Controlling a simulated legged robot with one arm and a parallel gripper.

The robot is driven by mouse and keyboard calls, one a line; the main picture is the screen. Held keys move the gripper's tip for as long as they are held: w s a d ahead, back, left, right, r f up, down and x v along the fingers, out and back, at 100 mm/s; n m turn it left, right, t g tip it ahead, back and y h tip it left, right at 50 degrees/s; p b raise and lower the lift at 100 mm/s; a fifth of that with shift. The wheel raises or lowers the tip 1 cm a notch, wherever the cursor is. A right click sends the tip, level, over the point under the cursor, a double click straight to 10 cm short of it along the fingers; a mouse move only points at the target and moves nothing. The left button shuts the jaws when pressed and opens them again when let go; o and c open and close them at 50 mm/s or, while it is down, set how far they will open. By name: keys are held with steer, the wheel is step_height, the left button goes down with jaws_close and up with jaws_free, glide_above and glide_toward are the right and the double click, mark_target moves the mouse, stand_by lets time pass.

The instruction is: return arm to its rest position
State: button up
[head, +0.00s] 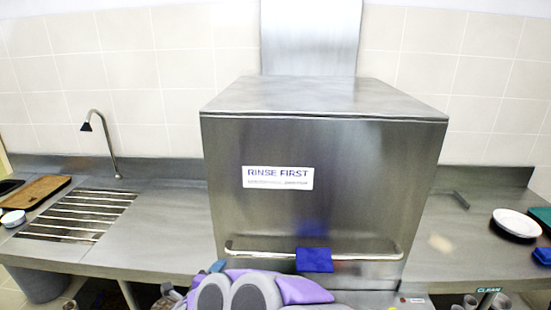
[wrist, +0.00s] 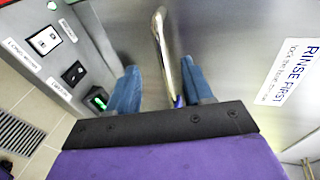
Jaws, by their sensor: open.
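My gripper (wrist: 160,86) is open, with its two blue fingers spread apart in the wrist view. The steel bar handle (wrist: 163,50) of the hood runs between the fingers in that picture. I cannot tell how deep it sits between them, and I see no grip on it. In the head view my purple and grey arm (head: 268,289) is low in the middle, in front of the hood machine (head: 325,215). The fingers are mostly hidden there. The handle (head: 250,254) crosses the hood's lower front and carries a blue patch (head: 314,260).
The hood is down, labelled "RINSE FIRST". At left are a sink grate (head: 78,214), tap (head: 103,140) and wooden board (head: 36,191). At right a white plate (head: 517,223) lies on the counter. A control panel (wrist: 70,72) stands left in the wrist view.

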steer(key=a+r+n+g+y, duration=0.1)
steer(key=a+r+n+y, duration=0.2)
steer(key=r+n+y, duration=0.4)
steer(key=s+d+r+n+g+y, duration=0.2)
steer(key=s+r+n+g+y, duration=0.15)
steer(key=s+r+n, duration=0.2)
steer(key=s+d+f+n+g+h, duration=0.3)
steer(key=s+d+g+h, duration=0.1)
steer(key=s+d, duration=1.1)
steer(key=s+d+f+n+g+h, duration=0.3)
steer(key=s+d+g, duration=0.4)
steer(key=s+d, duration=0.9)
steer(key=shift+s+d+n+h, duration=0.3)
steer(key=shift+s+n+h, duration=0.15)
steer(key=shift+s+n, duration=0.2)
steer(key=shift+w+g, duration=0.1)
steer(key=shift+g, duration=0.15)
